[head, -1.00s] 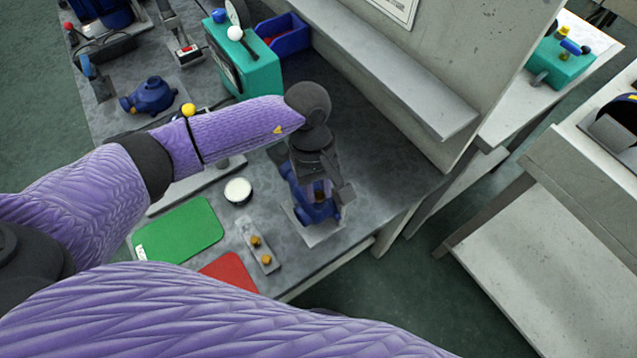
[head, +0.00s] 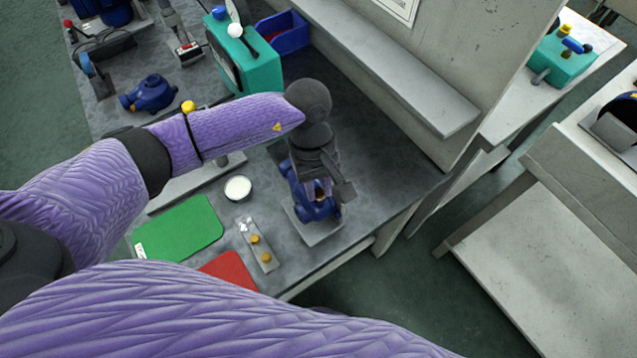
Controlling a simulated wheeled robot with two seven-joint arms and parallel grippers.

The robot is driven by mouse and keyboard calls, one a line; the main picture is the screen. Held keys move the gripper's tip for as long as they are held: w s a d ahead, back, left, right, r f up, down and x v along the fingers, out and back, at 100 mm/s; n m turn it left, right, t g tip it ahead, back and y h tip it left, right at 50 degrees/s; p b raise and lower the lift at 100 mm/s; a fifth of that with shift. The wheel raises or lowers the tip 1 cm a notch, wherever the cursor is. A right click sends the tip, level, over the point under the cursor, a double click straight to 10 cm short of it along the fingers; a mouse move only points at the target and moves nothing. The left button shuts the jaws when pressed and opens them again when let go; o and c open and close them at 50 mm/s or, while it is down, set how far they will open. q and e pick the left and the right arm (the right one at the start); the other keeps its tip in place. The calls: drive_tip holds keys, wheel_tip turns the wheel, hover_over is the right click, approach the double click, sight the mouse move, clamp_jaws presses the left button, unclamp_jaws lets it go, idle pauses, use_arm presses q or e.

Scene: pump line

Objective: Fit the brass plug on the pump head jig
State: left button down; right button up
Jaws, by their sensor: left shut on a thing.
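The blue pump head (head: 318,210) sits on its grey jig plate (head: 318,231) near the bench's front right edge. My left gripper (head: 321,186) is right over the pump head, pointing down. It is shut on the brass plug, which is mostly hidden between the fingers and the pump head. I cannot tell whether the plug is seated or just above its opening. Two more brass plugs (head: 260,248) stand in a small grey holder (head: 247,226) to the left of the jig. My right gripper is not in view.
A white-filled round dish (head: 238,188), a green mat (head: 178,228) and a red mat (head: 230,268) lie left of the jig. A teal box (head: 245,67), a blue bin (head: 283,36) and another blue pump part (head: 150,94) stand farther back. The bench right of the jig is clear.

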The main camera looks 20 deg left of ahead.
use_arm(q)
drive_tip(key=shift+f+b, duration=0.3)
unclamp_jaws()
idle(0.6)
drive_tip(key=shift+r, duration=0.1)
wheel_tip(320, 180, up, 9)
drive_tip(key=p, duration=0.6)
idle(0.3)
idle(0.4)
